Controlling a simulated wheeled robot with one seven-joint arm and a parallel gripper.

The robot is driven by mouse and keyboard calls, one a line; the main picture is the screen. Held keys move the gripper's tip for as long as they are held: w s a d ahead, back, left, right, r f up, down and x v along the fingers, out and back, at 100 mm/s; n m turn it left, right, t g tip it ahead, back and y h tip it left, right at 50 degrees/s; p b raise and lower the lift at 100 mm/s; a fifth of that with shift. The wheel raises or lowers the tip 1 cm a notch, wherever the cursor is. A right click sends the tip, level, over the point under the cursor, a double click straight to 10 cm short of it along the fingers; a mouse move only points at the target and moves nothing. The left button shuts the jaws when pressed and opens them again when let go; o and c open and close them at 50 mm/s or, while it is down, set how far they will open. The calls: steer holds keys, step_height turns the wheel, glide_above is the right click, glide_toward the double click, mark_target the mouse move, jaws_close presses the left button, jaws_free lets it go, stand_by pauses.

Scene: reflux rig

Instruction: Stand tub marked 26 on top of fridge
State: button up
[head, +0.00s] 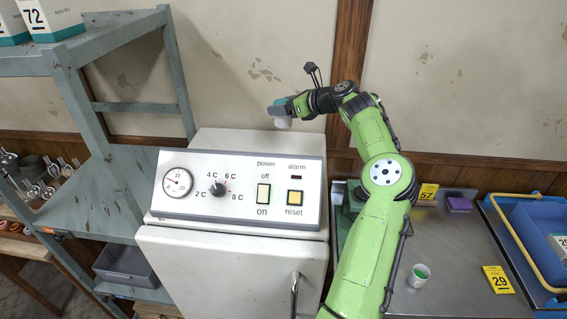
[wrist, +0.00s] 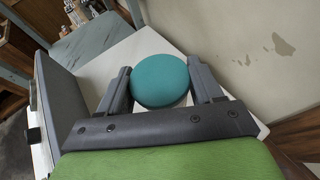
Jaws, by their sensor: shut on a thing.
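A small white tub with a teal lid (wrist: 160,80) is between the two fingers of my gripper (wrist: 160,88) in the wrist view. In the head view the white tub (head: 283,123) hangs below my gripper (head: 281,107), over the rear right part of the fridge top. I cannot read a number on it. The white fridge (head: 232,262) has a flat top (head: 235,142) behind its control panel; its top also shows in the wrist view (wrist: 118,60). I cannot tell whether the tub's base touches the top.
The control panel (head: 240,190) rises at the fridge's front. A grey-blue shelf rack (head: 125,60) stands left, and the wall (head: 240,50) is behind.

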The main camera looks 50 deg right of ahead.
step_height(320, 180, down, 2)
steer(key=shift+b, duration=0.55)
step_height(320, 180, down, 10)
steer(key=shift+s+r+b, duration=0.1)
steer(key=shift+r+b, duration=0.1)
steer(key=shift+b, duration=0.25)
steer(key=shift+a, duration=0.1)
steer(key=o, duration=1.2)
steer(key=shift+f, duration=0.1)
steer(key=shift+c, duration=0.2)
steer(key=shift+s+r, duration=0.25)
steer(key=shift+s, duration=0.05)
steer(key=v, duration=1.1)
steer(key=shift+s, duration=0.15)
